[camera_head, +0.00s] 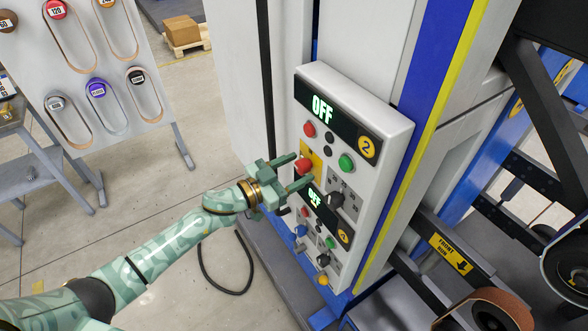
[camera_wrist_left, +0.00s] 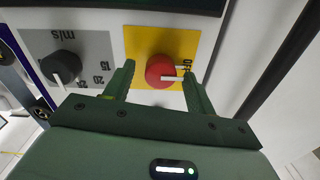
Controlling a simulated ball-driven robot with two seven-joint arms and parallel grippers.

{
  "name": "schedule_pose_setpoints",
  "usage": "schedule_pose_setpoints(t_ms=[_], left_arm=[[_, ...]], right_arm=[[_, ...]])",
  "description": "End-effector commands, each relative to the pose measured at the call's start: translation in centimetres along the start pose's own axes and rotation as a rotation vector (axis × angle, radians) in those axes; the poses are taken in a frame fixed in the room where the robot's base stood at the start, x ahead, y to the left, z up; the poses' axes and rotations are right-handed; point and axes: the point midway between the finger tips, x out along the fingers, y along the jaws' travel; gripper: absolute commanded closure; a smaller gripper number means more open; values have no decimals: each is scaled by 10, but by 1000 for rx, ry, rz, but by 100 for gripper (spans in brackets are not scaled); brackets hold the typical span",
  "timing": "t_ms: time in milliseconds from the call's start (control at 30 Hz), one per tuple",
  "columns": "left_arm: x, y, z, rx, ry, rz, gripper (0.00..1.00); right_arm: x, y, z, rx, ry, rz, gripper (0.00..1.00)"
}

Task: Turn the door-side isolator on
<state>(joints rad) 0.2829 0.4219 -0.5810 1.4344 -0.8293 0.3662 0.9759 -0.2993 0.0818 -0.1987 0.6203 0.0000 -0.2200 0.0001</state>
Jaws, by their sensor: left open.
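A red rotary isolator knob (camera_head: 302,165) sits on a yellow plate (camera_head: 311,155) on the upper control panel, marked 2. My left gripper (camera_head: 293,172) is open, with a finger on either side of the knob. In the left wrist view gaps show between the knob and both fingers (camera_wrist_left: 159,75). The upper display (camera_head: 322,108) reads OFF. My right gripper is not in view.
A black knob (camera_wrist_left: 65,66) on a grey scale labelled m/s is beside the isolator. A red button (camera_head: 309,129) and a green button (camera_head: 346,162) sit above. A belt rack stands left.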

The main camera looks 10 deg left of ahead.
Motion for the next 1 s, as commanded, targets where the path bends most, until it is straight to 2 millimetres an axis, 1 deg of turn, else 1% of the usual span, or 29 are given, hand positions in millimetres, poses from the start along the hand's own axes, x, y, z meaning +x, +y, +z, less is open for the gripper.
schedule_pose_setpoints(t_ms=[67, 100, 167, 200, 233, 267, 467, 667, 867, 1000], left_arm=[[0, 0, 0, 0, 0, 0, 44], [0, 0, 0, 0, 0, 0, 50], [0, 0, 0, 0, 0, 0, 67], [0, 0, 0, 0, 0, 0, 78], [0, 0, 0, 0, 0, 0, 86], [0, 0, 0, 0, 0, 0, 89], [-1, 0, 0, 7, 0, -1, 89], [-1, 0, 0, 58, 1, -1, 89], [-1, 0, 1, 183, 4, -1, 89], [-1, 0, 1, 306, 7, -2, 89]], right_arm=[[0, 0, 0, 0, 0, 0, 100], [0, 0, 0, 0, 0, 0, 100], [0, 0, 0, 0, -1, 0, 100], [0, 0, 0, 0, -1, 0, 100], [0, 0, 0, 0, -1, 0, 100], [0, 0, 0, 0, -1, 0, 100], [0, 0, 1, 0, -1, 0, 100], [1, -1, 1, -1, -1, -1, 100], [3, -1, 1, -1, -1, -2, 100], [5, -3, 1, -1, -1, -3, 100]])
